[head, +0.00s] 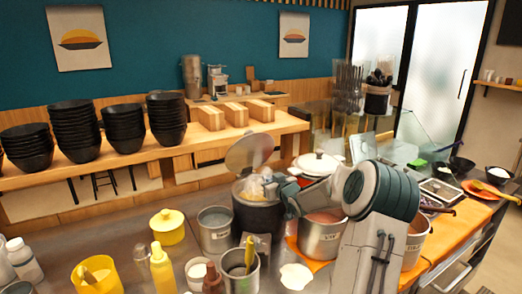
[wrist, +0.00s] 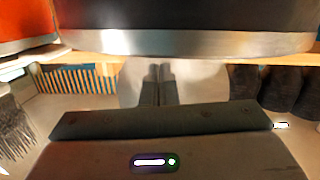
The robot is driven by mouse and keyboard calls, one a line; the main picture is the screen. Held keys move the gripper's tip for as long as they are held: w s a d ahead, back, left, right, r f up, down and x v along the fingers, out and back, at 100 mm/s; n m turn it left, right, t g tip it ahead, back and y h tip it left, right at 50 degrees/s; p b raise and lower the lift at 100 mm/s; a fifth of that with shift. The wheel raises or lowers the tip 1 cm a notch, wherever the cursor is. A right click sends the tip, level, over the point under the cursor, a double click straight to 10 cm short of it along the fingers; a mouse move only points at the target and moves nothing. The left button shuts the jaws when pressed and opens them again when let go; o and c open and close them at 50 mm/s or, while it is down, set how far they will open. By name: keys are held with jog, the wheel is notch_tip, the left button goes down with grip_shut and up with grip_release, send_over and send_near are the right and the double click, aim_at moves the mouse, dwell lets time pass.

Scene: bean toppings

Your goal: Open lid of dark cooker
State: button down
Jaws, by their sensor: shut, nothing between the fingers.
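The dark cooker (head: 257,217) stands mid-counter in the head view. A round greyish lid (head: 246,151) stands tilted up above its back edge, so the cooker looks open. In the wrist view a dark body with a silver rim (wrist: 190,43), probably the cooker, fills the top. My gripper (wrist: 159,70) is shut and empty, its fingers together just below that rim in the picture. A pale round surface (wrist: 199,84), probably the lid, shows behind the fingers; I cannot tell whether they touch it. In the head view my arm hides part of the cooker's right side and blurs the gripper.
A grey pot (head: 215,235) stands left of the cooker, and a labelled steel pot (head: 320,238) right of it. A white lidded pot (head: 317,165) is behind. A yellow pot (head: 168,228) and bottles crowd the front left. Stacked black bowls (head: 77,130) line the back counter.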

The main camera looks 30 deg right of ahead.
jog(key=s+r+t+b, duration=0.3)
jog(key=s+r+t, duration=0.3)
jog(key=s, duration=0.2)
jog(key=p, duration=0.4)
send_near(258, 139)
jog(key=shift+m+y, duration=0.3)
jog(key=x, duration=0.7)
jog(key=shift+d, duration=0.1)
